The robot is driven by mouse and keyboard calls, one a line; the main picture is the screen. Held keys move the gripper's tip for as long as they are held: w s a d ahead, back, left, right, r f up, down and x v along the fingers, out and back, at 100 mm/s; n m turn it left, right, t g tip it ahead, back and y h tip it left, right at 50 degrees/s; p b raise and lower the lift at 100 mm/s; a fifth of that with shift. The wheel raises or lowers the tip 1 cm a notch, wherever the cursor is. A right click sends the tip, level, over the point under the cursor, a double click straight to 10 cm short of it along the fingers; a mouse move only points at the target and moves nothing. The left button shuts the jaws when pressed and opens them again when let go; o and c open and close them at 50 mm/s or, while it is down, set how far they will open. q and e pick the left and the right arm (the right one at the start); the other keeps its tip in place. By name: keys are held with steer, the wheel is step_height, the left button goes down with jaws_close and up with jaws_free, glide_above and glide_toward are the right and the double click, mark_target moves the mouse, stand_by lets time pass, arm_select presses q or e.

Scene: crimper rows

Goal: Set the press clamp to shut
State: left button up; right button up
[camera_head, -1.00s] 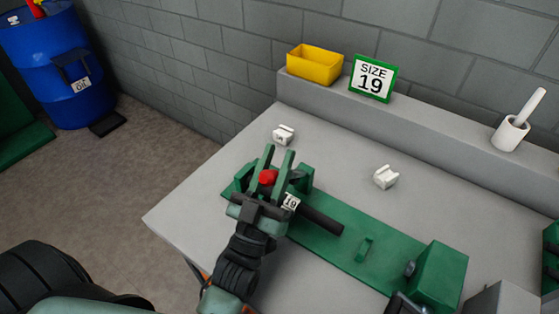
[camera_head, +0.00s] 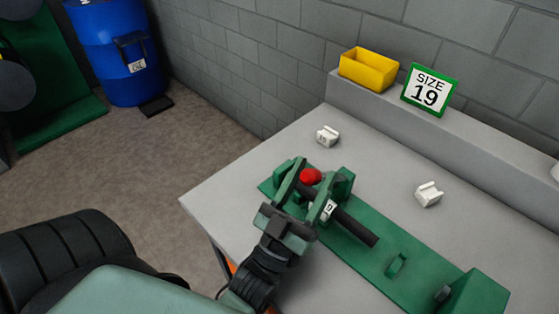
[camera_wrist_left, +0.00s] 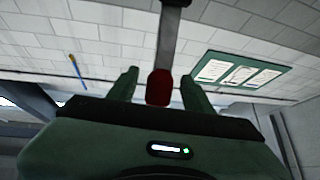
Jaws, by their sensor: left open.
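The press clamp stands on a long green base plate (camera_head: 390,268) on the grey bench. It has green uprights, a red knob (camera_head: 311,176) and a dark bar (camera_head: 355,228) reaching toward the lower right. A small number tag (camera_head: 328,210) is partly covered by my gripper. My left gripper (camera_head: 314,174) is open, with its fingers on either side of the red knob. In the left wrist view the red knob (camera_wrist_left: 159,88) sits between the two green fingers, with visible gaps on both sides. A dark lever runs up from it. My right gripper is not in view.
Two small white blocks lie on the bench, one behind the clamp (camera_head: 327,135) and one to its right (camera_head: 428,194). A yellow bin (camera_head: 368,70) and a SIZE 19 sign (camera_head: 430,90) stand on the back ledge. A blue drum (camera_head: 112,50) stands on the floor at left.

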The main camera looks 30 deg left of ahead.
arm_select(q)
steer(key=s+b, duration=0.1)
steer(key=s, duration=1.2)
steer(key=shift+s+f+b, duration=0.15)
steer(key=shift+f+b, duration=0.2)
steer(key=shift+f, duration=0.05)
